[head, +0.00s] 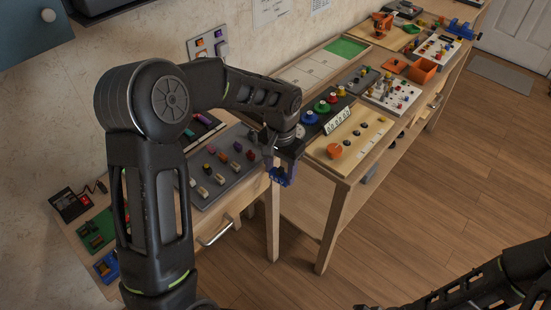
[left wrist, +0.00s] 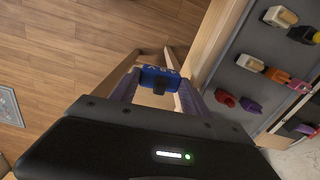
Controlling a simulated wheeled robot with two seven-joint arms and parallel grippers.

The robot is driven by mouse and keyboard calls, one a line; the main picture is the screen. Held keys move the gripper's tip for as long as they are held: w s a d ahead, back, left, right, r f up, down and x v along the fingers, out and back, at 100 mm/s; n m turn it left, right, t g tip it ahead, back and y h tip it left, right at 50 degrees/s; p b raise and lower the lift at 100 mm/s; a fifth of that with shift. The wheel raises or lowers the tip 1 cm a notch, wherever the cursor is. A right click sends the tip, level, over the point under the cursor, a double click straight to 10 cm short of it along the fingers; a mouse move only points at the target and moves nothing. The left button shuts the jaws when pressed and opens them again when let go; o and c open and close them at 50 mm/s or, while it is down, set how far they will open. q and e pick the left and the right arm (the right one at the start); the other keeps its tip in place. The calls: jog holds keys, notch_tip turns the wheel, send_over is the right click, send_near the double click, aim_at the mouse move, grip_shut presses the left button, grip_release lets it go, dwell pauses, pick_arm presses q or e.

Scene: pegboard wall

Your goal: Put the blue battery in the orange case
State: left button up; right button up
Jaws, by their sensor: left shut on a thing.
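My left gripper (head: 283,176) is in the air just off the front edge of the near bench, by the gap between the benches. In the left wrist view its fingers (left wrist: 160,88) are shut on a blue block with pale marks, the blue battery (left wrist: 160,72). A dark part shows in front of the block. An open orange box (head: 422,70), which looks like the orange case, stands far off on the back bench, well apart from the gripper. My right arm shows at the lower right; its gripper is out of view.
A grey board (head: 225,170) with several coloured plugs lies on the near bench. Beyond the gap, a wooden board (head: 350,140) holds an orange cup (head: 334,151). A flat orange piece (head: 394,65) lies near the box. The floor (head: 430,200) beside the benches is clear.

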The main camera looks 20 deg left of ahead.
pick_arm(q)
jog(key=s+d+f+n, duration=0.2)
jog(key=d+f, duration=0.2)
jog(key=f, duration=0.5)
jog(key=shift+s+d+f, duration=0.15)
jog(key=shift+s+f, duration=0.25)
